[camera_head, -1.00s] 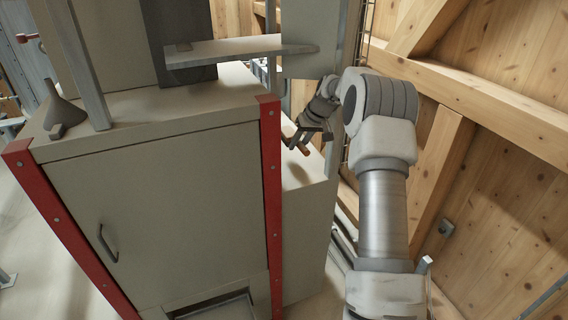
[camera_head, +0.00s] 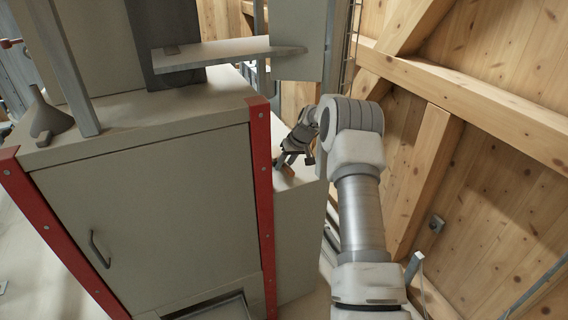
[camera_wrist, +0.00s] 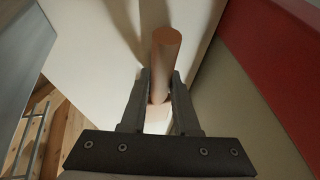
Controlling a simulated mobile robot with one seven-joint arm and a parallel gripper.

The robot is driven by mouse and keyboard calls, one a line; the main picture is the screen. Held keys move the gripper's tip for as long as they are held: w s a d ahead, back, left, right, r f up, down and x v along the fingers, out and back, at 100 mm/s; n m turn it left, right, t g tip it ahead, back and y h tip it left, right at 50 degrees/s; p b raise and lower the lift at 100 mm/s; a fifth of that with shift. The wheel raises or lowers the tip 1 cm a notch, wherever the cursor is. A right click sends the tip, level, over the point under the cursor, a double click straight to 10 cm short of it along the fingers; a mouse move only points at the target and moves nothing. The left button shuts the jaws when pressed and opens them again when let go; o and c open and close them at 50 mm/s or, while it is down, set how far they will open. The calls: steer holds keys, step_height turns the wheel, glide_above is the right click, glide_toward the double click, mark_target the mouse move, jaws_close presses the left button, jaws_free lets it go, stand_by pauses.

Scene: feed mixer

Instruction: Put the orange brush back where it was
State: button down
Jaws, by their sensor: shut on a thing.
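The orange brush (camera_wrist: 166,50) shows in the wrist view as a round orange-brown handle, its end toward the camera. My gripper (camera_wrist: 160,88) is shut on it, with one dark finger on each side. In the head view, my gripper (camera_head: 293,160) is over the low side ledge (camera_head: 294,181), just right of the red corner post. A small orange part of the brush (camera_head: 288,172) shows below the fingers there. The brush's far end is hidden, and I cannot tell whether it touches the ledge.
The grey cabinet (camera_head: 150,200) with its red corner post (camera_head: 262,190) stands close left of my gripper. A flat shelf plate (camera_head: 230,52) and upright panel (camera_head: 300,45) are above. A timber wall (camera_head: 500,150) is at the right.

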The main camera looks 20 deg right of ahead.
steer(key=shift+f+b, duration=0.15)
steer(key=shift+b, duration=0.15)
steer(key=c, duration=0.7)
jaws_free()
steer(key=shift+o, duration=0.2)
steer(key=shift+r, duration=0.35)
steer(key=b+v, duration=0.1)
steer(key=v, duration=1)
steer(key=shift+s+r, duration=0.15)
steer(key=shift+r, duration=0.15)
steer(key=shift+s, duration=0.1)
